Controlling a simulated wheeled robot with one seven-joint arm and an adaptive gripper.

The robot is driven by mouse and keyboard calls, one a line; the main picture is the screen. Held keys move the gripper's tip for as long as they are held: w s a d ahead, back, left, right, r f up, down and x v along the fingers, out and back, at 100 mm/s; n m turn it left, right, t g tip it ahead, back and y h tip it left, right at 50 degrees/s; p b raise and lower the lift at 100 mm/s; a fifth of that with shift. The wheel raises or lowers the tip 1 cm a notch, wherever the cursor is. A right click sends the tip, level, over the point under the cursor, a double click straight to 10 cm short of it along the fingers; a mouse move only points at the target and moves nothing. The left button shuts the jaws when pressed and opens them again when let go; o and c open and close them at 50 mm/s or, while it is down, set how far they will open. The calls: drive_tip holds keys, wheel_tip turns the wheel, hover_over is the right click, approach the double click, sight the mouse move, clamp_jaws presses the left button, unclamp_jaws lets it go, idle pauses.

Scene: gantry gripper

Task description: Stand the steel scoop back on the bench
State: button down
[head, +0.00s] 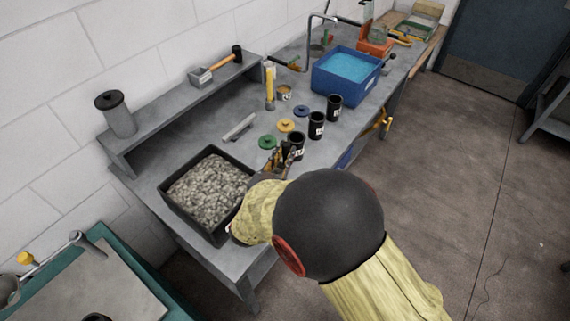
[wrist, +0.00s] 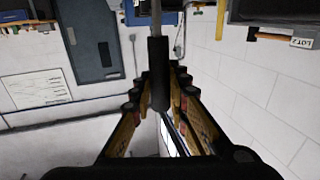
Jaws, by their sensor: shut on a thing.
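My gripper (head: 286,157) is low over the near part of the bench (head: 216,129), between the gravel tray and the black cups, partly hidden by my own arm. In the wrist view my gripper (wrist: 157,85) has its fingers on either side of a black handle with a thin grey shaft, which I take for the steel scoop (wrist: 158,60). The shaft runs to the top edge of that view. The scoop's bowl cannot be made out in either view. I cannot tell whether the scoop touches the bench.
A black tray of gravel (head: 166,190) stands left of my gripper. Three black cups (head: 317,124) stand to the right, one close by. Coloured lids (head: 285,125) and a grey bar (head: 239,127) lie behind. A blue water tub (head: 340,88) stands farther right.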

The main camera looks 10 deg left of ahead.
drive_tip(key=shift+f+b, duration=0.4)
drive_tip(key=shift+f, duration=1.45)
drive_tip(key=shift+f, duration=0.15)
drive_tip(key=c, duration=1.7)
unclamp_jaws()
drive_tip(key=shift+r, duration=0.2)
drive_tip(key=s, duration=0.4)
drive_tip(key=s+p, duration=0.1)
drive_tip(key=s, duration=0.3)
drive_tip(key=s+a, duration=0.1)
drive_tip(key=s, duration=0.3)
drive_tip(key=shift+a+p, duration=0.1)
drive_tip(key=shift+p, duration=0.3)
